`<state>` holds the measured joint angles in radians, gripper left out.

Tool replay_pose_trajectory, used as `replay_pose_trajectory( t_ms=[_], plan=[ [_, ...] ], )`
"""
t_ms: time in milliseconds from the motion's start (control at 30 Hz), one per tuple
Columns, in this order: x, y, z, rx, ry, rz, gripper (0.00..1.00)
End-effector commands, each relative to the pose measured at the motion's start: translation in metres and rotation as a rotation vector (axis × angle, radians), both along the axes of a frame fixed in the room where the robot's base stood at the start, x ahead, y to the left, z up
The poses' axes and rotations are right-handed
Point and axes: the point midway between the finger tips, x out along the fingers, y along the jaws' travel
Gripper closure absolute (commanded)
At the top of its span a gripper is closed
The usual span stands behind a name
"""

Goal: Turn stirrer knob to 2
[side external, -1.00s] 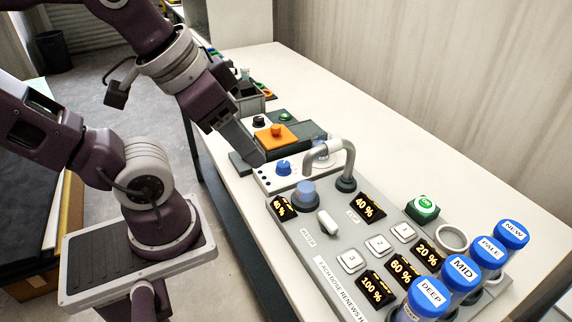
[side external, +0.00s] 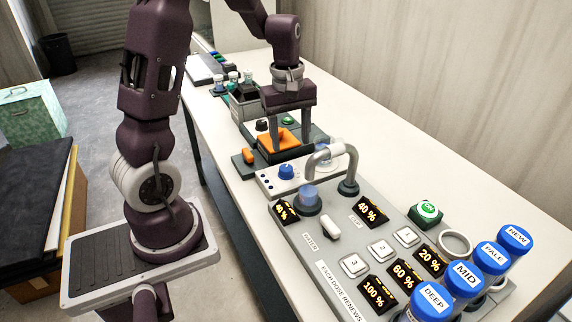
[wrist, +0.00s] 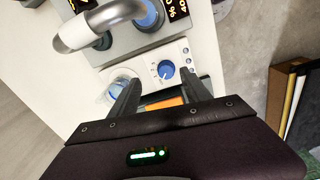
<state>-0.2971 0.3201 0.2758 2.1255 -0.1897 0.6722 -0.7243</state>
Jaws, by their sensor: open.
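The blue stirrer knob (side external: 286,172) sits on a white box with small dots beside it. In the wrist view the knob (wrist: 165,70) shows a white pointer mark; its numbers are too small to read. My gripper (side external: 291,146) is open and empty, fingers pointing down, behind the knob in the side view and apart from it. In the wrist view the gripper's fingertips (wrist: 160,88) lie to either side of and short of the knob. An orange slab (side external: 285,141) on a dark block shows between and behind the fingers.
A clear beaker (side external: 328,150) stands at the white box's right end. A grey curved pipe (side external: 345,160) rises close by from the grey panel (side external: 335,258). Blue-capped jars (side external: 465,278) stand at front right. The table's right side is clear.

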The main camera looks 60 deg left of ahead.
Motion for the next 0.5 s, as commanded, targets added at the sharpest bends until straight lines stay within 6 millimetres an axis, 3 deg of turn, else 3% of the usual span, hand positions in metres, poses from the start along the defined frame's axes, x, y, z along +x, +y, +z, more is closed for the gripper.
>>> replay_pose_trajectory(
  t_ms=[33, 133, 500],
  plan=[
    [0.0, 0.012, -0.015, -0.001, 0.028, 0.063, 0.44],
    [0.001, 0.024, -0.03, 0.0, 0.053, 0.139, 0.44],
    [0.0, 0.024, -0.092, -0.001, 0.057, 0.146, 0.44]
  ],
)
